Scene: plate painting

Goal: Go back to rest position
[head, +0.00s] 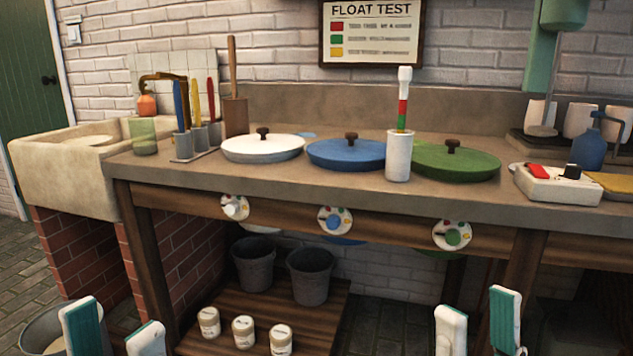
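My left gripper (115,335) is at the bottom left, with two white and green fingers apart and nothing seen between them. My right gripper (478,325) is at the bottom right, also with its fingers apart and empty. Both are low in the picture, in front of the counter (400,203) and apart from it. On the counter sit a white lidded plate (262,152), a blue one (346,155) and a green one (455,165). A white cylinder (398,158) holds a striped stick upright.
Brushes stand in small cups (200,137) beside a stone sink (65,180). A white box with a red button (555,186) and a blue bottle (588,150) are at right. The lower shelf (310,335) holds grey buckets (310,277) and several jars (243,332).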

